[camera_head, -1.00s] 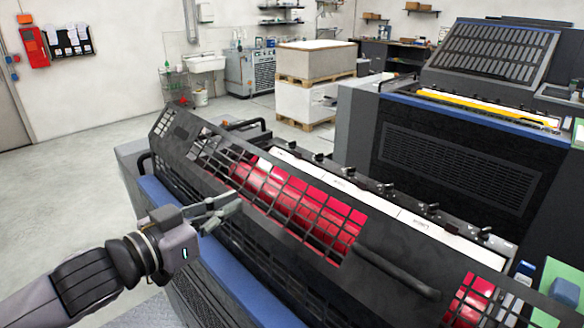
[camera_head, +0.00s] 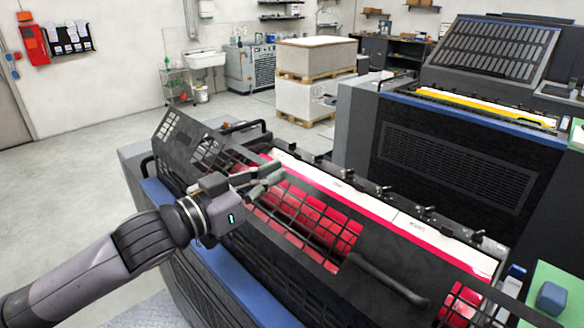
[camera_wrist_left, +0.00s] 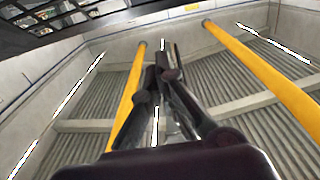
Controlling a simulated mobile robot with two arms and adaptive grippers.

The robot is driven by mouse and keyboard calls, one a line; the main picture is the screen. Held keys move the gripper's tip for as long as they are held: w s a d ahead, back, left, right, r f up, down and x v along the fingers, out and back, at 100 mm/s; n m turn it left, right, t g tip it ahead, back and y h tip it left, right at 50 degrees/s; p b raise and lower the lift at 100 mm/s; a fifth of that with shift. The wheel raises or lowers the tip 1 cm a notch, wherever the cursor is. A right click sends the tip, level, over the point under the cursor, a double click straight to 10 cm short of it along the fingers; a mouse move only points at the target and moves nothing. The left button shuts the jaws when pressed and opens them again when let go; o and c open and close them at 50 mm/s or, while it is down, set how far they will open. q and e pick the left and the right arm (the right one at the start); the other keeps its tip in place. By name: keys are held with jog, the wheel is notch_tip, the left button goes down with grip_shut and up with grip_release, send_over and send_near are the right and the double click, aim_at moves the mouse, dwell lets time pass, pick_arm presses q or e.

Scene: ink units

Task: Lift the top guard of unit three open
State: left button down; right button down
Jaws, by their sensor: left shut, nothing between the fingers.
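The top guard (camera_head: 400,258) of the near unit is a long black panel with mesh windows, red rollers showing through them. It leans over the unit, and a thin red strip shows between its upper edge and the white ink tray. A dark bar handle (camera_head: 390,280) is on the guard's right part. My left gripper (camera_head: 272,178) is shut and empty, over the left part of the mesh; I cannot tell whether it touches it. In the left wrist view its closed fingers (camera_wrist_left: 165,60) point up toward the ceiling. My right gripper is not in view.
Another dark press unit (camera_head: 455,150) with a blue edge stands behind to the right. A blue ledge (camera_head: 235,280) runs along the near unit's front. A green surface with a blue block (camera_head: 552,297) is at lower right. Open floor (camera_head: 80,190) lies left.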

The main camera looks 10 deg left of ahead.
pick_arm(q)
jog(key=w, duration=0.1)
jog(key=w+d+f+p, duration=0.1)
jog(key=w+d, duration=0.1)
jog(key=shift+w+d+f, duration=0.2)
jog(key=shift+w+f, duration=0.05)
jog(key=shift+w+d+f+p, duration=0.25)
jog(key=shift+w+f+p, duration=0.15)
jog(key=shift+f, duration=0.25)
jog(key=shift+w+d, duration=0.2)
jog(key=shift+w, duration=0.1)
jog(key=w+d+f, duration=0.4)
jog(key=w, duration=0.2)
jog(key=shift+w+d, duration=0.15)
jog(key=shift+w, duration=0.1)
